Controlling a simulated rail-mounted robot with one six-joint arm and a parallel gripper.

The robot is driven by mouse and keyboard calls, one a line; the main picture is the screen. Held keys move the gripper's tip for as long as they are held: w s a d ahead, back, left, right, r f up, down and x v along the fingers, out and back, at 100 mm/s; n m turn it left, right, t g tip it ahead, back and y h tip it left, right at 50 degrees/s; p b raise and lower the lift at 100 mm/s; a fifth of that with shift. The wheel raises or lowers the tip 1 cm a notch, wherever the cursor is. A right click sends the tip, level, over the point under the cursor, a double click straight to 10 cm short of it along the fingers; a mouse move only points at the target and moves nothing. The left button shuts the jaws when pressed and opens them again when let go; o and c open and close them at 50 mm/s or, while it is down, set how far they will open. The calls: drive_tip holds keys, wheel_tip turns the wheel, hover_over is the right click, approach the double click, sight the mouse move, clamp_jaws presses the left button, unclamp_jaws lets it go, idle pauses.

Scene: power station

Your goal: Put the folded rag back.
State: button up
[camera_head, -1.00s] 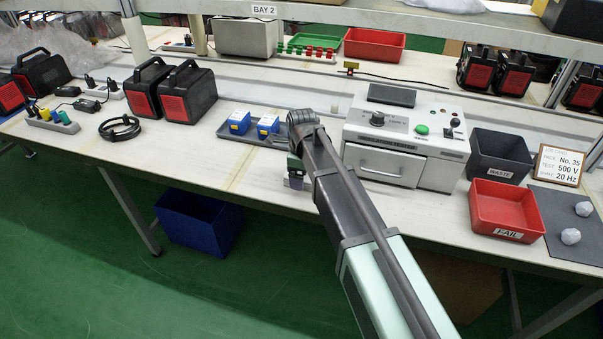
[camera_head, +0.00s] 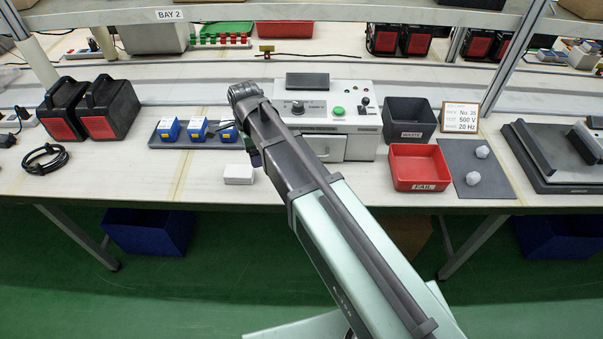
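I cannot make out a folded rag for certain. A small white block (camera_head: 239,174) lies near the bench's front edge, just left of my arm; I cannot tell whether it is cloth or a box. Two crumpled pale lumps (camera_head: 477,164) lie apart on a grey mat (camera_head: 493,188) at the right. My gripper (camera_head: 256,158) points down over the bench between the blue-block tray and the tester. It is mostly hidden behind my wrist, so its fingers and anything in them do not show.
A grey tray (camera_head: 158,143) with three blue blocks stands left of my wrist. The grey tester (camera_head: 360,120) is behind my arm. A black WASTE bin (camera_head: 409,134) and red FAIL bin (camera_head: 420,184) stand right. A dark plate (camera_head: 535,160) is far right. Bare bench lies left of the white block.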

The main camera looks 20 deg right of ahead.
drive_tip(key=s+d+n, duration=1.3)
drive_tip(key=s+n, duration=0.3)
drive_tip(key=shift+d, duration=0.15)
